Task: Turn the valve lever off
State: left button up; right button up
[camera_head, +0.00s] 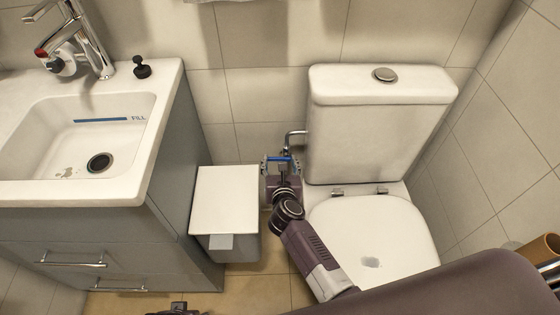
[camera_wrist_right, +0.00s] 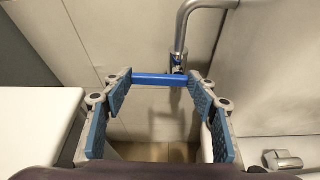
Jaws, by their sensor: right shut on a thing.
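The blue valve lever (camera_head: 281,158) is in the gap between the white bin and the toilet, in front of the tiled wall. In the right wrist view the lever (camera_wrist_right: 160,79) lies crosswise, with a metal pipe and valve body (camera_wrist_right: 178,62) just behind it. My right gripper (camera_head: 280,165) is at the lever. In the wrist view its two blue-padded fingers (camera_wrist_right: 160,84) are shut on the lever's two ends. A small dark part at the bottom edge of the head view may belong to my left arm; its fingers are not shown.
The toilet (camera_head: 380,130) stands close on the right, its lid (camera_head: 372,240) down. A white-topped bin (camera_head: 226,200) stands close on the left, beside the sink cabinet (camera_head: 165,215). The gap between bin and toilet is narrow. A little floor (camera_head: 265,290) shows below.

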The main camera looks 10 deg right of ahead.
jog(key=shift+f+n, duration=0.15)
jog(key=shift+n, duration=0.15)
pick_arm(q)
jog(key=shift+s+f, duration=0.25)
jog(key=shift+f, duration=0.1)
pick_arm(e)
jog(key=o, duration=0.9)
pick_arm(q)
jog(key=shift+w+r, duration=0.1)
